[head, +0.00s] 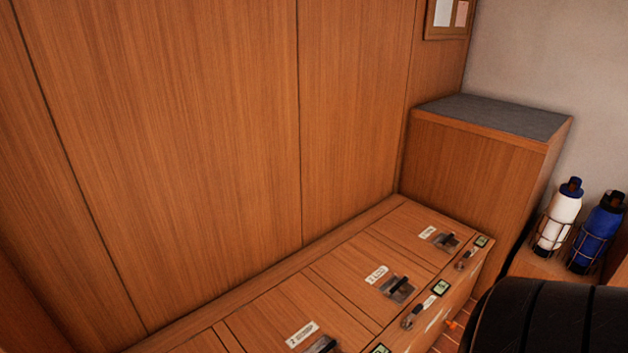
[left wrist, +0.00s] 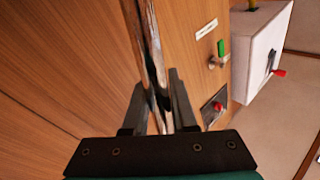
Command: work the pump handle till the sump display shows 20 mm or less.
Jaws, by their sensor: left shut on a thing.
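My left gripper (left wrist: 158,92) shows in the left wrist view, its two dark fingers on either side of a shiny metal bar, which looks like the pump handle (left wrist: 150,40). It is shut on this bar, which runs up out of the top of that view. The bar's lower end is hidden behind the gripper body. The head view shows neither the handle nor either gripper. Small green displays (head: 440,287) sit along the front of the wooden bench; their figures are too small to read, and I cannot tell whether one is the sump display.
The wooden bench (head: 290,298) has labelled lids and metal latches (head: 397,288). White (head: 559,218) and blue (head: 597,234) bottles stand in wire holders at right. The left wrist view shows a green-handled lever (left wrist: 221,48), a red knob (left wrist: 217,107) and a white box (left wrist: 262,55).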

